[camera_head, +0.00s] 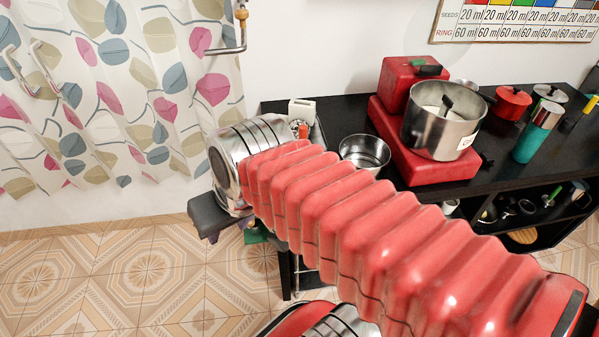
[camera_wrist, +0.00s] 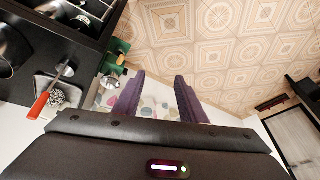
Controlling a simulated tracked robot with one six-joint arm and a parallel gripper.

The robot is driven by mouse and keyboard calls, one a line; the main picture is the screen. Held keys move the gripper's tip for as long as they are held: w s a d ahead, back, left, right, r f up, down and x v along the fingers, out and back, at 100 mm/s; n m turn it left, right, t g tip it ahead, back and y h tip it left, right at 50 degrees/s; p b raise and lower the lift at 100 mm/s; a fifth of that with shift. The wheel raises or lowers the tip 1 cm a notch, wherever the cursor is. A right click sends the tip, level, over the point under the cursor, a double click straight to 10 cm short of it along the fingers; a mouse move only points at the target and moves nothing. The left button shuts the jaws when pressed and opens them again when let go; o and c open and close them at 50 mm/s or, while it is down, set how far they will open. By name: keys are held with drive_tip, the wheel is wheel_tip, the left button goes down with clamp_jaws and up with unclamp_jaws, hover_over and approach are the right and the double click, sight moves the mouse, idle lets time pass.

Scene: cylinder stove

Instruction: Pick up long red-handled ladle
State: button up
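In the head view my arm hides most of the fingers.
The black counter (camera_head: 345,115) holds a steel pot (camera_head: 440,120) on a red stove (camera_head: 425,160), an empty steel bowl (camera_head: 364,152) and a teal bottle (camera_head: 538,132). Green items (camera_wrist: 117,52) hang beside the counter in the wrist view. Tiled floor (camera_head: 100,270) at left is clear.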

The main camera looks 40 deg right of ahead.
wheel_tip(320, 180, down, 6)
drive_tip(key=w+m+g+y, duration=0.1)
drive_tip(key=m+g+y, duration=0.1)
drive_tip(key=m+y, duration=0.6)
drive_tip(key=m+t+h, duration=0.9)
drive_tip(key=m+t, duration=0.6)
drive_tip(key=m, duration=1.2)
approach(306, 136)
drive_tip(key=w, duration=0.1)
drive_tip(key=shift+f, duration=0.15)
drive_tip(key=shift+w, duration=0.1)
drive_tip(key=shift+w, duration=4.3)
